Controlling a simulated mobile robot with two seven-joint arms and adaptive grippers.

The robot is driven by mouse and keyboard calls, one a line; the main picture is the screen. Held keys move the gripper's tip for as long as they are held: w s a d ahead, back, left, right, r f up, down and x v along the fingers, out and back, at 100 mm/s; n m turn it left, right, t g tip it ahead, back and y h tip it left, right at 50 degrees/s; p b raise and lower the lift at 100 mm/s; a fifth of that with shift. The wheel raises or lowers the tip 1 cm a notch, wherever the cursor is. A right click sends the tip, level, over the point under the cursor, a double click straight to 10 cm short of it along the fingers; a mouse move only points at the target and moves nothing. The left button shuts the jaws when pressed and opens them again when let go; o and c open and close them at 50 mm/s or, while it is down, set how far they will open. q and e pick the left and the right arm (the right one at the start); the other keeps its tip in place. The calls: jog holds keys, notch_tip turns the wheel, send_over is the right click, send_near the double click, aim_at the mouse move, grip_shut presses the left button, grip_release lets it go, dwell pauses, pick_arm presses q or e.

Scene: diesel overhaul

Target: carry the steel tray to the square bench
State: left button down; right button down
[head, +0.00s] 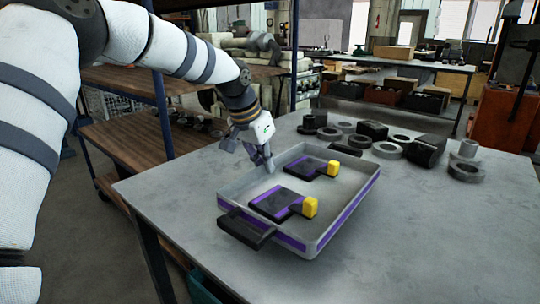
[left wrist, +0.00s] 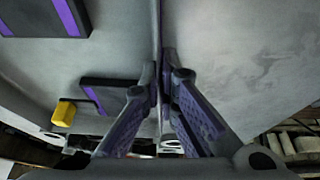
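The steel tray (head: 345,213) is a shallow grey pan with a purple stripe and a black handle (head: 246,231) at its near left end. It rests on a grey-topped table (head: 420,255). Two black-and-purple pieces with yellow blocks (head: 275,203) (head: 325,169) lie in it. My left gripper (head: 264,163) is at the tray's far left side wall. In the left wrist view the thin wall runs between the fingers (left wrist: 159,70), which are closed in on it. My right gripper is out of view. I cannot tell which surface is the square bench.
Several dark rings and blocks (head: 388,151) lie on the table behind and right of the tray. A wooden-shelved rack (head: 130,138) stands close on the left. Another bench (head: 430,66) with boxes stands at the back. The table's near right is clear.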

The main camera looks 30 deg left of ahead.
aim_at(266, 174)
pick_arm(q)
jog(key=shift+w+a, duration=0.15)
jog(key=shift+w, duration=0.15)
notch_tip(266, 174, down, 3)
jog(key=shift+w+a+f, duration=0.1)
jog(key=shift+a+f, duration=0.05)
jog(key=c, duration=2.2)
grip_release()
jog(key=shift+f, duration=0.15)
jog(key=shift+c, duration=0.2)
jog(key=o, duration=0.4)
jog(key=shift+o, duration=0.2)
